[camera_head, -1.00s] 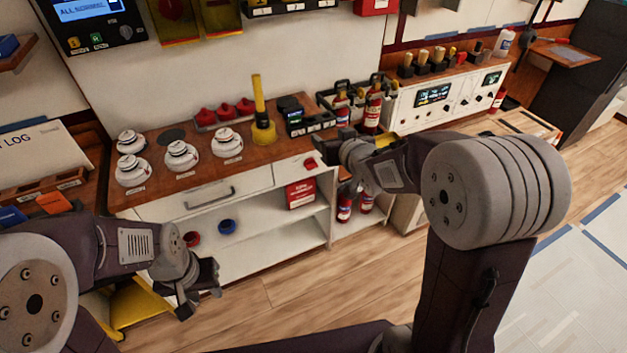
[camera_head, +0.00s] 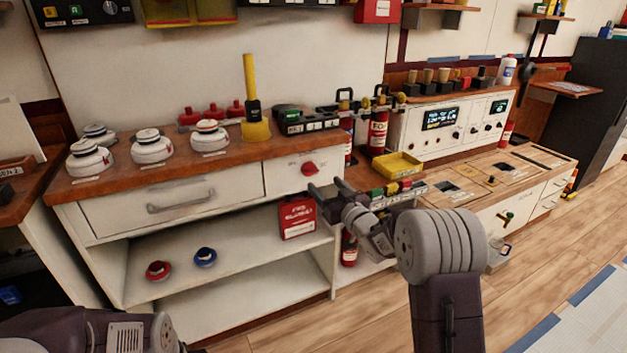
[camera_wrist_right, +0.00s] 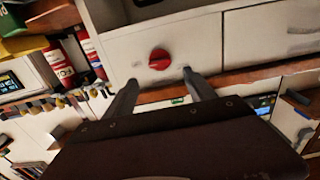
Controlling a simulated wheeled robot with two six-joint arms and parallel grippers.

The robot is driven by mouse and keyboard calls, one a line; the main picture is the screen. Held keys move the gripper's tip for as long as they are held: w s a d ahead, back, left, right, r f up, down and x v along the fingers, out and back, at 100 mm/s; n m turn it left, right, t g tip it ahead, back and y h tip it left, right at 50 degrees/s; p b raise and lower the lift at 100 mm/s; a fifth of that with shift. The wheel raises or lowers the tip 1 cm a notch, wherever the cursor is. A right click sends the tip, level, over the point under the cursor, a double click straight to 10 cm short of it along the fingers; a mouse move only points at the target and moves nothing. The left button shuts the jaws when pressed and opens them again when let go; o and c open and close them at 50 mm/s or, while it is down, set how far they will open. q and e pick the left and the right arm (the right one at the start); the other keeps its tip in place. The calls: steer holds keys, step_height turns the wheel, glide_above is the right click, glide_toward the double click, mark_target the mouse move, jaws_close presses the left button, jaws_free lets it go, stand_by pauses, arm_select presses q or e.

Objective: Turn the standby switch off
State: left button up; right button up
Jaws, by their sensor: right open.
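A red rotary knob (camera_head: 309,168) sits on the white front panel of the cabinet, right of the drawer. Its label is too small to read, so I cannot tell for sure that it is the standby switch. My right gripper (camera_head: 327,190) is open and empty, just in front of the knob and slightly low and right of it. In the right wrist view the knob (camera_wrist_right: 159,58) shows beyond and between the open fingertips (camera_wrist_right: 159,77), apart from them. Only my left forearm and wrist show at the bottom left; the left gripper is out of frame.
White round detectors (camera_head: 152,146) and a yellow-handled tool (camera_head: 252,105) stand on the wooden counter (camera_head: 120,173). A red box (camera_head: 297,218) sits on the shelf below the knob. A fire extinguisher (camera_head: 377,133) and a yellow tray (camera_head: 398,165) are to the right.

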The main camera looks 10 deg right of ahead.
mark_target(313, 172)
steer(key=shift+p+x, duration=1.8)
steer(key=shift+x, duration=2.5)
steer(key=c, duration=1.4)
